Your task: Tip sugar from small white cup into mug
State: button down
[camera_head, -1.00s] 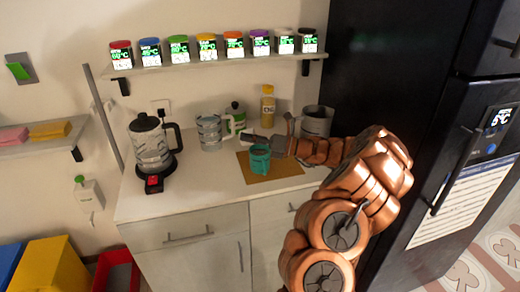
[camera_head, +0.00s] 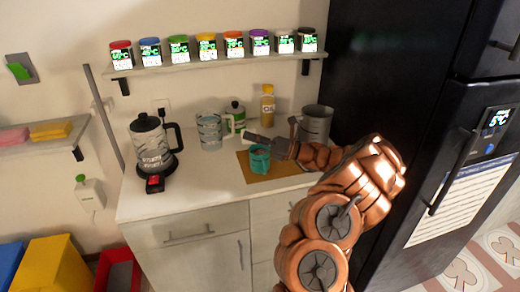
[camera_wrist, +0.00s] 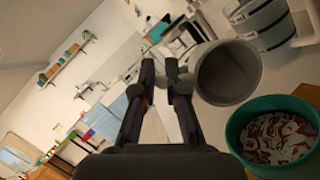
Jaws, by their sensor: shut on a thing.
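The small cup (camera_wrist: 228,72), pale grey in this light, shows in the wrist view beside my fingertips. It is tipped, with its round mouth turned towards the camera; its visible inside looks bare. My gripper (camera_wrist: 160,72) is shut on it; the exact contact is hard to make out. The teal mug (camera_wrist: 272,136) is below and right of the cup in the wrist view, with brown and white swirled contents. In the head view the mug (camera_head: 259,158) stands upright on a brown mat, just left of and below my gripper (camera_head: 272,145). The cup is hard to distinguish there.
The mat (camera_head: 285,171) lies on the white counter. A kettle (camera_head: 153,150) is left. Bare counter (camera_head: 205,177) lies between kettle and mat.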

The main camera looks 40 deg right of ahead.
jog(key=shift+s+d+r+m+t+y, duration=0.2)
jog(key=shift+d+m+t+y, duration=0.3)
jog(key=shift+t, duration=0.4)
dwell(0.7)
jog(key=shift+s+d+r+m+t+y, duration=0.2)
jog(key=shift+d+r+t+y, duration=0.1)
jog(key=shift+r+t, duration=0.2)
jog(key=shift+s+d+r+m+t+y, duration=0.2)
jog(key=shift+r+t+y, duration=0.1)
jog(key=shift+r+t, duration=0.2)
jog(key=shift+s+d+r+m+t+y, duration=0.1)
jog(key=shift+d+r+m+t+y, duration=0.15)
jog(key=shift+r+t, duration=0.2)
dwell(1.2)
jog(key=shift+r+t, duration=0.3)
jog(key=shift+t, duration=0.05)
jog(key=f+g, duration=0.1)
jog(key=a+f+n+g+h, duration=0.1)
jog(key=w+f+n+g, duration=0.1)
jog(key=g, duration=0.1)
jog(key=shift+a+f+p, duration=0.15)
jog(key=shift+a+p, duration=0.2)
jog(key=shift+w+a+f+g+h, duration=0.15)
jog(key=shift+w+a+g+h, duration=0.2)
jog(key=shift+g+h, duration=0.25)
jog(key=shift+a+n+b, duration=0.1)
jog(key=shift+n+b, duration=0.15)
jog(key=shift+b, duration=0.1)
